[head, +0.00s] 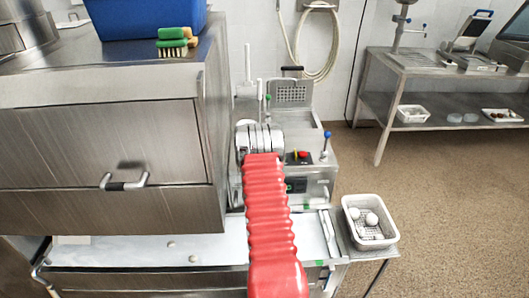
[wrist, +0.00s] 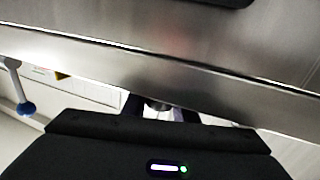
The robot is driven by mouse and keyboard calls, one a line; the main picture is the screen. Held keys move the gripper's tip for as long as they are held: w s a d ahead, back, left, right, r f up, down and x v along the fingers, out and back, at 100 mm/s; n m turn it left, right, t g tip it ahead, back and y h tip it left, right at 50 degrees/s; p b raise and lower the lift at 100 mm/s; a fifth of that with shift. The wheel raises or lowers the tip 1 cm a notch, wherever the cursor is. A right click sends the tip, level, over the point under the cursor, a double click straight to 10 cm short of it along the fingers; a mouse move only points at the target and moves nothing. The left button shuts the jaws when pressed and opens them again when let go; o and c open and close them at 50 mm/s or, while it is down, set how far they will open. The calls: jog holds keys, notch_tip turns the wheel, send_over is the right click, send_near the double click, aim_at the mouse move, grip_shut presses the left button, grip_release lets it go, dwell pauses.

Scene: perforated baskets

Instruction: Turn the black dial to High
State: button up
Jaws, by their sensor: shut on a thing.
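In the wrist view my gripper (wrist: 160,112) reaches forward under the lower edge of a steel panel. Its two dark fingers are shut on a small dark rounded part (wrist: 158,104), which looks like the black dial. Only a little of that part shows between the fingers, so its pointer and any High marking are hidden. In the head view my red-sleeved arm reaches toward the steel machine (head: 318,172) and covers the gripper and the dial.
A blue-knobbed lever (head: 327,135) and a red button (head: 303,154) are on the machine, right of my arm. A large steel cabinet (head: 100,150) stands close on the left. A white perforated basket (head: 347,203) holds several pale items. Floor at the right is open.

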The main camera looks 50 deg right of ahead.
jog(key=shift+s+d+m+g+h, duration=0.15)
jog(key=shift+s+m+g+h, duration=0.1)
jog(key=shift+m+g, duration=0.25)
jog(key=shift+s+d+m+g+h, duration=0.1)
jog(key=shift+m+g+h, duration=0.2)
jog(key=shift+g, duration=0.4)
jog(key=o, duration=1.1)
jog(key=shift+c, duration=0.2)
jog(key=shift+a, duration=0.1)
jog(key=shift+s+a, duration=0.1)
jog(key=shift+a, duration=0.3)
jog(key=shift+v, duration=3.3)
jog(key=shift+s, duration=0.1)
